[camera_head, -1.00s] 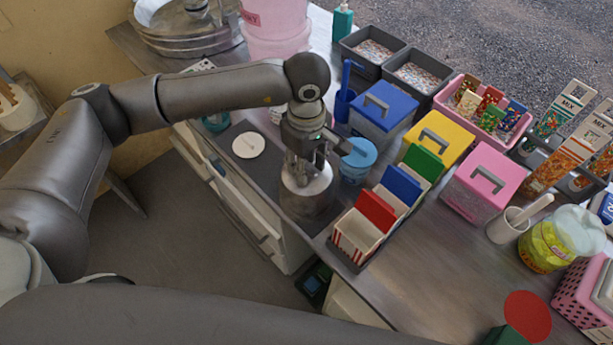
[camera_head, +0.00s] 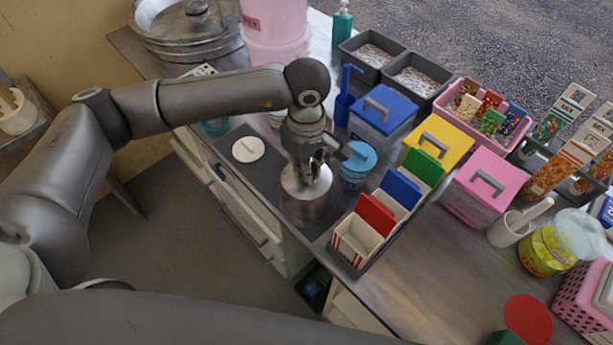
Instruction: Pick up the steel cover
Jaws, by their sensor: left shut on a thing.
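The steel cover (camera_head: 309,186) is the bright round top of a squat steel cylinder (camera_head: 306,209) on the dark mat. My left gripper (camera_head: 316,168) reaches down over it from above, with its fingers shut at the top middle of the cover. The fingers hide the part they hold. The cover looks level, and I see no gap between it and the cylinder below. My right gripper is not in view.
A white round lid (camera_head: 248,149) lies left on the mat. A blue-lidded tub (camera_head: 358,165) stands close right of my gripper. A striped box with coloured dividers (camera_head: 358,240) is close at the lower right. Lidded bins (camera_head: 484,187) crowd the right.

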